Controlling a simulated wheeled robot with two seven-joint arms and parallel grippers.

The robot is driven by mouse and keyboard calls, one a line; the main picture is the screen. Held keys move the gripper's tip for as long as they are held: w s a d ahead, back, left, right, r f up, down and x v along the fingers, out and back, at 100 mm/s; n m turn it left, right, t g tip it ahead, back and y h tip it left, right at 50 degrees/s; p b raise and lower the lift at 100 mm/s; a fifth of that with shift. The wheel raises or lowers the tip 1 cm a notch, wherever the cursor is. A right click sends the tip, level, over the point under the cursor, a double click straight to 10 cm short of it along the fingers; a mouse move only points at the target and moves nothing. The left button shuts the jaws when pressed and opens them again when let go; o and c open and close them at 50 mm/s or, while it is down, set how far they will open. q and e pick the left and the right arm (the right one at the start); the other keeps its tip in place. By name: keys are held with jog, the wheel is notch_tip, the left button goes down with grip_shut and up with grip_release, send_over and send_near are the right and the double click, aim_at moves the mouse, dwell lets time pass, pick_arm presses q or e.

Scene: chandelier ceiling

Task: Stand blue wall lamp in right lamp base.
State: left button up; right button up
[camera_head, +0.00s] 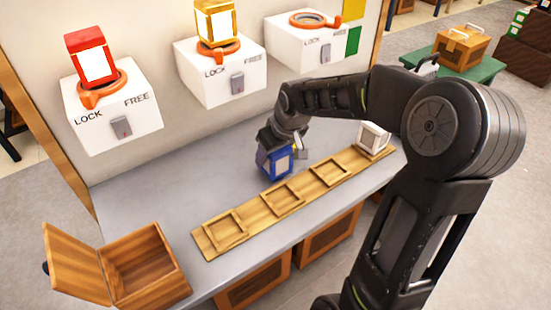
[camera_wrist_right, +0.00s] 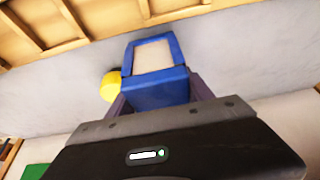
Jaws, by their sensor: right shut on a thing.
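The blue wall lamp (camera_head: 274,165) has a blue frame and a pale panel. My right gripper (camera_head: 283,147) is shut on it from above, over the counter behind the wooden rack; I cannot tell whether the lamp touches the counter. In the right wrist view the lamp (camera_wrist_right: 155,72) sits between the two fingers. The right lamp base (camera_head: 306,47) is a white wall box with an empty orange ring on top, up and right of the gripper. My left gripper is not in view.
A red lamp (camera_head: 91,58) stands in the left base and a yellow lamp (camera_head: 216,22) in the middle base. The wooden rack (camera_head: 254,213) has three empty slots and a white lamp (camera_head: 373,137) at its right end. An open wooden box (camera_head: 150,270) stands at the left front.

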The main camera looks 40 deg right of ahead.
jog(key=c, duration=0.7)
jog(key=shift+r, duration=0.15)
notch_tip(320, 180, up, 10)
jog(key=shift+f, duration=0.1)
dwell(0.6)
